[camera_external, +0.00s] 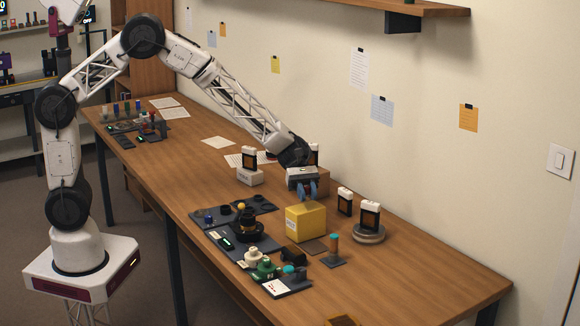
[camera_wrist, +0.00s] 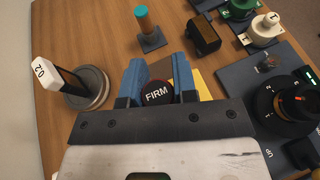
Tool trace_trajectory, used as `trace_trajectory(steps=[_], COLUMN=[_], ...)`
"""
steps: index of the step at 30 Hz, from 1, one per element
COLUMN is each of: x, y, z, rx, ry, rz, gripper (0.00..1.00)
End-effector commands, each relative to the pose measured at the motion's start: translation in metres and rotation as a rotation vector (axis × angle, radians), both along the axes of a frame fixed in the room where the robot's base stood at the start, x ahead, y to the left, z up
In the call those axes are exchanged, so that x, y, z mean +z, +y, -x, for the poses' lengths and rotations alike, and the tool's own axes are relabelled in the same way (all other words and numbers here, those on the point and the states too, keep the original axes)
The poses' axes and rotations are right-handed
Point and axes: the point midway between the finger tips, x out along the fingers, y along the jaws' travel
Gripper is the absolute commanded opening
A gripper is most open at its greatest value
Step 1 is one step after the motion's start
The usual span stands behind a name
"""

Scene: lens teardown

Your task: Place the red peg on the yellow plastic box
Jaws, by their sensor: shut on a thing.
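My gripper (camera_wrist: 158,92) is shut, its blue fingers on either side of the red peg. Only the peg's round dark end (camera_wrist: 157,94), marked FIRM and with a reddish edge, shows in the wrist view. The rest of the peg is hidden. In the external view my gripper (camera_external: 308,190) is just above the yellow plastic box (camera_external: 305,224), close to its top. I cannot tell whether the peg touches the box. A part of the yellow box (camera_wrist: 204,85) shows beside and behind the fingers in the wrist view.
A teal-topped peg (camera_external: 334,246) stands on a dark square base right of the box. A round stand (camera_external: 369,234) and a white-topped block (camera_external: 345,202) are farther right. Dark trays (camera_external: 208,217) with lens parts lie left. The table's right end (camera_external: 440,275) is clear.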

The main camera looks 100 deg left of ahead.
Motion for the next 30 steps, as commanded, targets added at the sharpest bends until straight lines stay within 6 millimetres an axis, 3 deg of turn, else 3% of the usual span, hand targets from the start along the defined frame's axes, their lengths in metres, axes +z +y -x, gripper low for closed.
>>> trace_trajectory(steps=[6, 20, 21, 24, 26, 30], x=[-0.021, -0.025, -0.026, -0.026, -0.026, -0.026], y=[0.0, 0.0, 0.0, 0.0, 0.0, 0.0], z=[0.0, 0.0, 0.0, 0.0, 0.0, 0.0], rx=[0.0, 0.0, 0.0, 0.0, 0.0, 0.0], ry=[-0.001, 0.0, 0.0, -0.001, -0.001, 0.0], rz=[0.0, 0.0, 0.0, 0.0, 0.0, 0.0], gripper=[0.04, 0.04, 0.28, 0.43, 0.52, 0.52])
